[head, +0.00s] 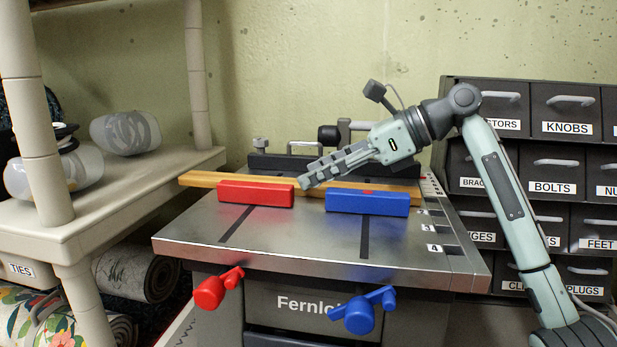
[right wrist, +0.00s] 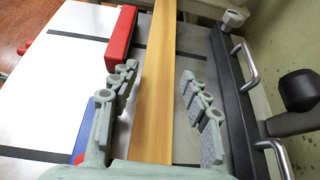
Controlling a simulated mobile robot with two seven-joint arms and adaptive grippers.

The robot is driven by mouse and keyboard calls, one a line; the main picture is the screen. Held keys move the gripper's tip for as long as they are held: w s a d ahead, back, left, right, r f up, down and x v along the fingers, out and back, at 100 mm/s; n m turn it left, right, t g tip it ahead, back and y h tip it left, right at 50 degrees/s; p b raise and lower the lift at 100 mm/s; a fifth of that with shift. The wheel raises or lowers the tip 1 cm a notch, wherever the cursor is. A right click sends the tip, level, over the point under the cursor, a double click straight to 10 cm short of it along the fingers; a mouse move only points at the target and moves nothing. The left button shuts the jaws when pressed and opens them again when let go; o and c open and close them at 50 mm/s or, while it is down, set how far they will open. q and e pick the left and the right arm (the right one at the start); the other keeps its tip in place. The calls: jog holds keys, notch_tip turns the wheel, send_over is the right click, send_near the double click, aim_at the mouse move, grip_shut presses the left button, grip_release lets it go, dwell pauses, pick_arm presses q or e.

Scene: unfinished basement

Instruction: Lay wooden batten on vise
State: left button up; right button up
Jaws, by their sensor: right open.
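The wooden batten (head: 200,179) is a long tan strip. It lies across the vise (head: 290,235) behind the red jaw (head: 255,194) and the blue jaw (head: 367,202), in front of the black rear bar (head: 270,162). Its left end sticks out past the metal top. My right gripper (head: 304,183) is open, reaching down over the batten near the gap between the coloured jaws. In the right wrist view the batten (right wrist: 157,85) runs between the two spread fingers (right wrist: 159,73), with a gap on each side. My left gripper is not in view.
A beige shelf unit (head: 120,185) stands close on the left with rolled items below. Black labelled drawers (head: 569,129) stand on the right behind my right arm. The front of the metal top is clear.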

jog(key=v, duration=0.9)
jog(key=shift+d, duration=0.15)
jog(key=shift+s+d+r, duration=0.1)
jog(key=shift+d+r, duration=0.05)
jog(key=shift+d, duration=0.05)
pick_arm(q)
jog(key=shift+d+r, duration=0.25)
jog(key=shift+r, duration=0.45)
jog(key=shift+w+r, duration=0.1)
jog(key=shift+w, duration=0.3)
